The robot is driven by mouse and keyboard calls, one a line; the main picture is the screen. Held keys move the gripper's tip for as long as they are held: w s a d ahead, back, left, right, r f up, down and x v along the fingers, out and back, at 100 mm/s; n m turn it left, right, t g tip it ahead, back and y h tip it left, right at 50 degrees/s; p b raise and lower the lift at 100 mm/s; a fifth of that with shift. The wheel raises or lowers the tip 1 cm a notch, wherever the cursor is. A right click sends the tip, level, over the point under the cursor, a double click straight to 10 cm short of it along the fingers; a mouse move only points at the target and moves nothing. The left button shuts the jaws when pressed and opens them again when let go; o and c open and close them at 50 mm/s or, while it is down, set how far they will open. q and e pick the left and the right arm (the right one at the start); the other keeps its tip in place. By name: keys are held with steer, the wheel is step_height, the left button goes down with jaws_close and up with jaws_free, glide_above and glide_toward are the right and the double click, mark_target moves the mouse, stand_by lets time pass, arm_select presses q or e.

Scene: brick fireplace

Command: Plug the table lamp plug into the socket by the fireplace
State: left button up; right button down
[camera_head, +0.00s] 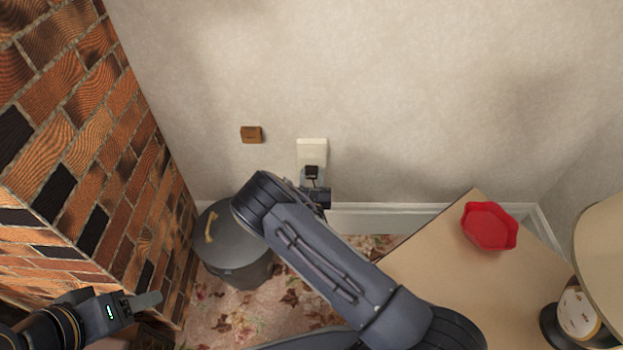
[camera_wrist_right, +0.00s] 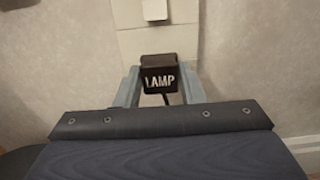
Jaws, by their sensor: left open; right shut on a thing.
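The black plug (camera_head: 311,172), labelled LAMP in the right wrist view (camera_wrist_right: 160,77), is between the two grey fingers of my right gripper (camera_head: 311,178). My right gripper is shut on it. The plug is in front of the lower part of the cream socket plate (camera_head: 312,148) on the wall, which also shows in the right wrist view (camera_wrist_right: 148,42). I cannot tell whether its pins are in the socket. A cord hangs below the plug. The table lamp (camera_head: 579,312) stands at the right edge. My left gripper (camera_head: 148,301) is open and empty at the lower left.
A grey lidded bin (camera_head: 228,252) stands below the socket, left of my right arm. A brick fireplace (camera_head: 75,130) fills the left side. A small wooden block (camera_head: 251,134) is on the wall. A red dish (camera_head: 489,226) sits on the table (camera_head: 430,255).

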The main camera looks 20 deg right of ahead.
steer(key=shift+w+d, duration=0.1)
steer(key=shift+w, duration=0.1)
steer(key=c, duration=0.9)
jaws_free()
steer(key=shift+o, duration=0.2)
steer(key=p+v, duration=0.2)
steer(key=v, duration=0.5)
steer(key=shift+s, duration=0.35)
